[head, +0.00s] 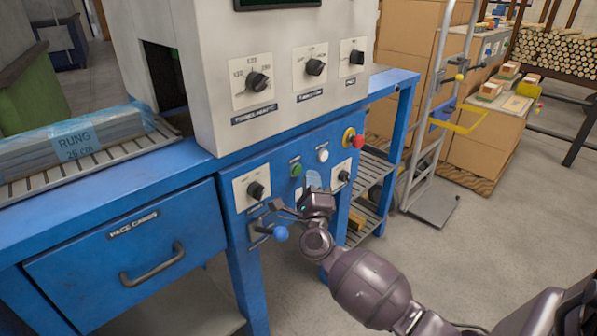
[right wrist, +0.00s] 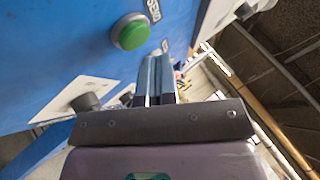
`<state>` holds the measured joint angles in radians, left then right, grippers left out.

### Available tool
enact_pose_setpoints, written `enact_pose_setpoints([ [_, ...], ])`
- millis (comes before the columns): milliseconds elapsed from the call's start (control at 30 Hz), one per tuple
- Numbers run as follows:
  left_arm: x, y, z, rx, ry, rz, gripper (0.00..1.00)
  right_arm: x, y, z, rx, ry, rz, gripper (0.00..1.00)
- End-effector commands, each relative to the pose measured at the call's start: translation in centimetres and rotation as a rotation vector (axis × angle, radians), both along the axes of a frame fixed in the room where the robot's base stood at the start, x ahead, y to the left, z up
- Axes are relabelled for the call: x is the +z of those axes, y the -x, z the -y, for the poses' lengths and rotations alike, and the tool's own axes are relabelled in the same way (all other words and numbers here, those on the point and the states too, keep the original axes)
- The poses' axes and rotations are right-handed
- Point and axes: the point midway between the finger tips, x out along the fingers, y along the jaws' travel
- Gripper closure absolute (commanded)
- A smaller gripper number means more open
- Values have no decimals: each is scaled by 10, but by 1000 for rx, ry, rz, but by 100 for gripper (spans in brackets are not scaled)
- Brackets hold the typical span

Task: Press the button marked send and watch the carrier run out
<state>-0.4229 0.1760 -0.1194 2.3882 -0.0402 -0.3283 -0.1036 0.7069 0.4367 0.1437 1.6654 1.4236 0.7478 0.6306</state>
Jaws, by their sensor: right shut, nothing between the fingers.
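A green button (head: 297,170) and a white button (head: 323,155) sit on the blue front panel under the white cabinet. The lettering beside them is too small to read in the head view, so I cannot tell which is marked send. My right gripper (head: 314,184) is shut and empty, just in front of the panel, below and right of the green button. In the right wrist view the green button (right wrist: 130,32) stands proud of the panel, up and left of the shut fingertips (right wrist: 156,60), apart from them. My left gripper is not in view. I cannot make out a carrier.
A wrapped rung pack (head: 75,142) lies on rollers left. A hand truck (head: 432,130) and cartons (head: 415,45) stand right.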

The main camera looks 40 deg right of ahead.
Motion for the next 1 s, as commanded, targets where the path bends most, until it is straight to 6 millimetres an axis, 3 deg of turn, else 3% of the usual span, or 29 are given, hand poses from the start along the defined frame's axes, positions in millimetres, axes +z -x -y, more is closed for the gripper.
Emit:
enact_pose_setpoints([
  [1000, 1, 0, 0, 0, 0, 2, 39, 0, -9, -1, -1, -1, 0, 100],
])
